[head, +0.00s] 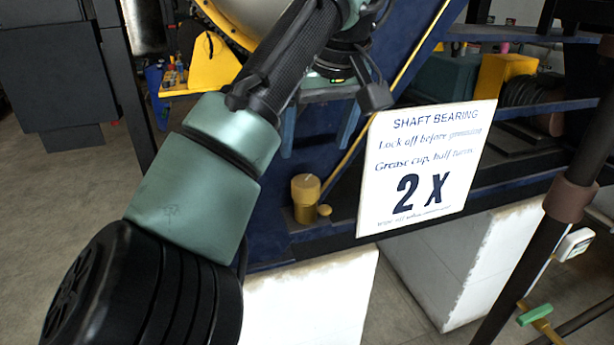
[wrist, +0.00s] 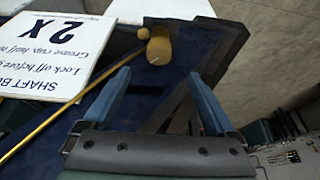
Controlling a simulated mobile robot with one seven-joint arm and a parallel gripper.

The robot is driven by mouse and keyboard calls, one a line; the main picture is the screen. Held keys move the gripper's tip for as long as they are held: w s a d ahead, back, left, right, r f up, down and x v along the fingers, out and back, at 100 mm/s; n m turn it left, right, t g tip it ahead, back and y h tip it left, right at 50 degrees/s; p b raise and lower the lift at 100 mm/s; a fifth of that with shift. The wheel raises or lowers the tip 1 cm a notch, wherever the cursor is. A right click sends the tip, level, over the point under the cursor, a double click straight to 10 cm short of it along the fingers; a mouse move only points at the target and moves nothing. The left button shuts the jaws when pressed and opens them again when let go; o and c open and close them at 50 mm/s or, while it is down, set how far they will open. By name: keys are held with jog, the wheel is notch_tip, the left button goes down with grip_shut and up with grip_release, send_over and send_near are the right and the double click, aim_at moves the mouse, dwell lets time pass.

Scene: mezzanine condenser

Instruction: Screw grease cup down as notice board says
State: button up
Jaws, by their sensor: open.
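The brass grease cup (head: 306,198) stands upright on a dark blue ledge, left of the notice board (head: 420,165). A small brass ball or knob (head: 324,210) is beside it. The board reads "SHAFT BEARING", "Lock off before greasing", "Grease cup, half turns" and a large "2 X"; its bottom line is too small to read surely. My gripper (head: 316,146) has its blue fingers apart and empty, above the cup in the head view. In the wrist view the cup (wrist: 159,46) lies beyond the gap between my open fingertips (wrist: 158,82), apart from them.
A thin yellow rod (head: 372,110) runs diagonally behind my gripper; it passes left of the fingers in the wrist view (wrist: 52,128). White blocks (head: 312,300) stand below the ledge. A green-handled fitting (head: 535,314) and dark pole (head: 540,245) are at right.

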aim_at(304, 182)
jog(key=p+x, duration=0.4)
jog(key=x, duration=0.7)
jog(key=shift+w+d+f, duration=0.1)
jog(key=c, duration=1.4)
jog(key=m+h+p, duration=0.1)
jog(key=m+h, duration=0.1)
jog(key=m, duration=0.2)
jog(key=shift+m, duration=0.3)
jog(key=shift+a+m+h+p, duration=0.15)
jog(key=shift+m+h+p, duration=0.3)
jog(key=shift+m, duration=0.7)
jog(key=shift+a+m+h+p, duration=0.1)
jog(key=shift+m+h+p, duration=0.3)
jog(key=shift+m, duration=0.75)
